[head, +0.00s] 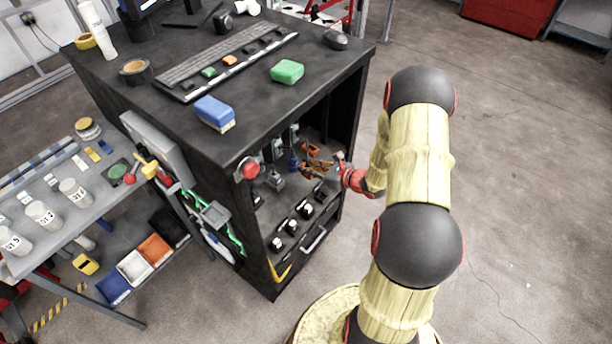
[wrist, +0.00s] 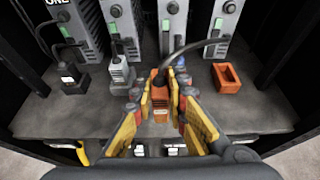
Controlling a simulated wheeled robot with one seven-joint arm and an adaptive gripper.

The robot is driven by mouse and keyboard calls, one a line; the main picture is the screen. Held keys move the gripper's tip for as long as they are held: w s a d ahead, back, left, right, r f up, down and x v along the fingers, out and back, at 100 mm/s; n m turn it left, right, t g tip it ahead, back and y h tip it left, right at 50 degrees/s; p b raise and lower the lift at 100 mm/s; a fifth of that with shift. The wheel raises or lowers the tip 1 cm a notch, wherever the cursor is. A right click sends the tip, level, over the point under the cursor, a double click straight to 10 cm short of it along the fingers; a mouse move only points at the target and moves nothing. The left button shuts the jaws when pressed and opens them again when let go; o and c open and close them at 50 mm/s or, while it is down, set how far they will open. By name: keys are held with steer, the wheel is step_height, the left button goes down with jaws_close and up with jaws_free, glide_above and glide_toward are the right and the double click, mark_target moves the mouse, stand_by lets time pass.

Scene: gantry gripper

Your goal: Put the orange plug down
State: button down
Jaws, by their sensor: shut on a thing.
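The orange plug (wrist: 160,98) is between the fingers of my gripper (wrist: 160,84) in the wrist view, with a dark cable arching from its top up to the right. My gripper is shut on it. Whether the plug's underside touches the shelf is hidden. In the head view my gripper (head: 322,168) reaches into the open side of the black cabinet, and the plug is too small to make out there. An empty orange open-topped holder (wrist: 228,76) sits on the grey shelf (wrist: 262,112) to the right of the plug.
A grey plug (wrist: 122,76) and a black plug (wrist: 73,78) stand on the shelf to the left. Grey upright units (wrist: 124,26) with green switches line the back. Bare shelf lies around the holder. The black cabinet (head: 338,75) encloses the shelf with side walls and a top.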

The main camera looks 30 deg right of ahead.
steer(key=shift+w+f, duration=0.35)
steer(key=shift+w+d+f+b, duration=0.1)
steer(key=shift+w+f+b, duration=0.1)
steer(key=shift+f+b, duration=1.2)
steer(key=shift+f, duration=0.4)
steer(key=shift+f, duration=0.15)
steer(key=c, duration=1.8)
jaws_free()
steer(key=shift+o, duration=0.2)
